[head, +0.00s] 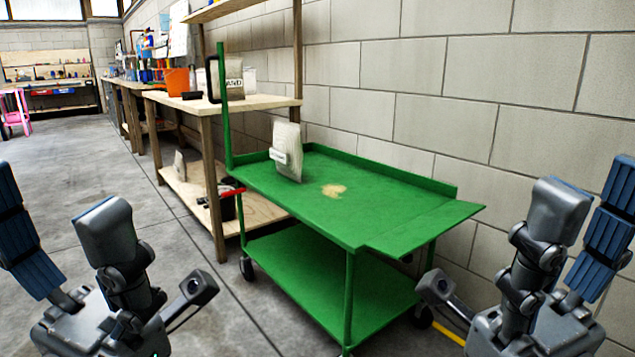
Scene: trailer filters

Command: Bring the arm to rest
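Both of my grippers are in the lower corners of the head view. The left gripper (122,265) is at the lower left, with its fingers spread apart and nothing between them. The right gripper (530,262) is at the lower right, also with fingers spread and empty. Both are apart from the green cart (400,212), which stands between them and farther off. A pale, filter-like panel (287,150) stands upright near the cart's back left side, slightly tilted.
A tan patch (333,190) marks the cart top. A wooden workbench (255,103) stands behind the cart along the block wall (545,85), with an orange bucket (177,81) on it. The concrete floor (75,145) at left is clear. A pink stand (14,112) is far left.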

